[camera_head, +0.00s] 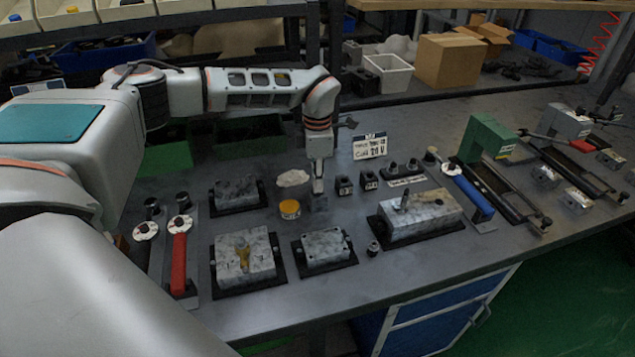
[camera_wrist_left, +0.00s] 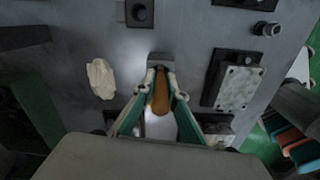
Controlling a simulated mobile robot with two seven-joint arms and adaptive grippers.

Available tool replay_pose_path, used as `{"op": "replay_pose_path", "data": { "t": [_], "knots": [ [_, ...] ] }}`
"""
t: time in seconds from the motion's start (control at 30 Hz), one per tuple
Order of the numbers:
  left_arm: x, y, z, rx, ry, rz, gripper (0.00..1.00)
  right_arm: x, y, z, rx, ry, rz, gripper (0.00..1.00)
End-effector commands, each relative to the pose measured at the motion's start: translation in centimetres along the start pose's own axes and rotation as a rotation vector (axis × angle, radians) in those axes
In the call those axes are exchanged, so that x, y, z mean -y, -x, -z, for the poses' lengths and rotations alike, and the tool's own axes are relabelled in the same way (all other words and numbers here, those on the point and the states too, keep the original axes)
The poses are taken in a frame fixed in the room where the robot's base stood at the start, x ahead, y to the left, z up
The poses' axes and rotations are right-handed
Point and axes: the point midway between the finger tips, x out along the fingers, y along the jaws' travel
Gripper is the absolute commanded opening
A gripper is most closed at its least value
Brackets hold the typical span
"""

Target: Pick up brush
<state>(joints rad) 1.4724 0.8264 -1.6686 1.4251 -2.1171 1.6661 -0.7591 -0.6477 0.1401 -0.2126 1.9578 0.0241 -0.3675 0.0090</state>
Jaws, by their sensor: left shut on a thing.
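In the left wrist view an orange-brown, rounded piece, seemingly the brush (camera_wrist_left: 160,92), lies between the two fingers of my left gripper (camera_wrist_left: 162,88). The fingers are shut on it. A pale area shows behind it, toward the palm, and a small grey block shows at its far end; I cannot tell whether they belong to it. In the head view my left gripper (camera_head: 318,190) points down at the bench, just right of a crumpled white rag (camera_head: 292,178). The brush cannot be made out there. My right gripper is in neither view.
A yellow-lidded jar (camera_head: 289,209) stands close on the left. Small black blocks (camera_head: 343,186) are close on the right. Valve blocks (camera_head: 325,247) on black plates sit in front, with a larger block (camera_head: 420,215) to the right. A sign (camera_head: 370,146) stands behind.

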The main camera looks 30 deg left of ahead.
Motion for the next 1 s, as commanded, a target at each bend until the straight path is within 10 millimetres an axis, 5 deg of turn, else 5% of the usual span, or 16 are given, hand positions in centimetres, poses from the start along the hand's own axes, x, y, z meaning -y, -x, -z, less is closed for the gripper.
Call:
{"op": "replay_pose_path", "data": {
  "t": [0.37,1.0],
  "knots": [
    [-0.1,3.9,-0.1,0.003,0.0,-0.003,0.0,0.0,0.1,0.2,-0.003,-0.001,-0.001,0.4],
    [-0.1,18.0,0.0,0.001,0.0,-0.003,0.0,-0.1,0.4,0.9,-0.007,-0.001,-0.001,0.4]
  ]
}}
